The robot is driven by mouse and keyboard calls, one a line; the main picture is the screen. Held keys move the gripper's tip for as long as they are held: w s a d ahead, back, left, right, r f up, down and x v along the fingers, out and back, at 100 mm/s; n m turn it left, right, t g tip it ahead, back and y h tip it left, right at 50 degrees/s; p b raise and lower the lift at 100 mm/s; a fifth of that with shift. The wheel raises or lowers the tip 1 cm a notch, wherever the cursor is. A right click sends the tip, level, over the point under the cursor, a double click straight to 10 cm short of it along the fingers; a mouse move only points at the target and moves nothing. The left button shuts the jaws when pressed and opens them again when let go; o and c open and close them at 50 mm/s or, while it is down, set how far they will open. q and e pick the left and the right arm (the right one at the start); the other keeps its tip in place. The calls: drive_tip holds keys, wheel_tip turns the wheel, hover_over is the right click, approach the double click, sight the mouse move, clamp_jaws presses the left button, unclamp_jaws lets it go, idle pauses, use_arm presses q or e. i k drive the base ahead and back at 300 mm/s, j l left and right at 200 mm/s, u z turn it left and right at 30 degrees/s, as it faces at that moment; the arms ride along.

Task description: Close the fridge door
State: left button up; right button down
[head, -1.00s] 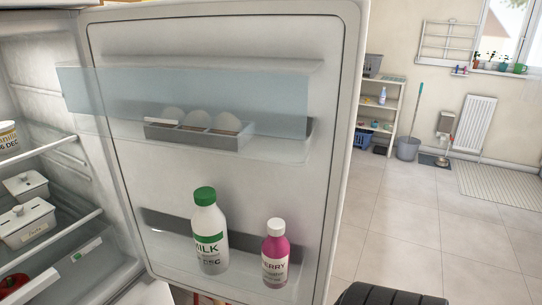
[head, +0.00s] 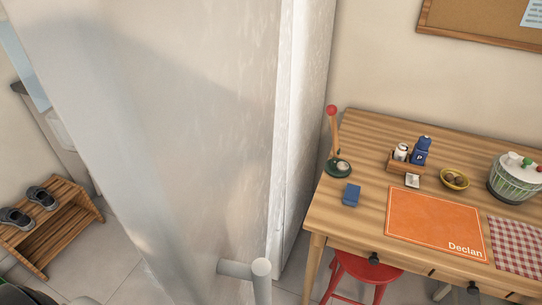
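A tall pale grey panel, which looks like the outer side of the fridge door (head: 170,120), fills the left and middle of the head view at close range. A round grey bar handle (head: 262,285) stands off the panel at the bottom, running down out of the picture. A narrower pale upright face (head: 305,130) adjoins the panel on its right; I cannot tell whether it is fridge body or door edge. The fridge interior is not visible, and how far open the door stands cannot be told. Neither of my grippers can be seen.
A wooden table (head: 365,180) with an orange mat (head: 435,226), blue box (head: 351,195) and basket (head: 515,179) stands close on the right. A red stool (head: 365,268) is under it. A wooden shoe rack (head: 60,220) is at the left, with some floor between.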

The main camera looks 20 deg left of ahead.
sight(177, 111)
drive_tip(key=l+u, duration=0.2)
drive_tip(key=u, duration=0.3)
drive_tip(key=l+u, duration=0.2)
drive_tip(key=u, duration=0.3)
drive_tip(key=k+j, duration=0.05)
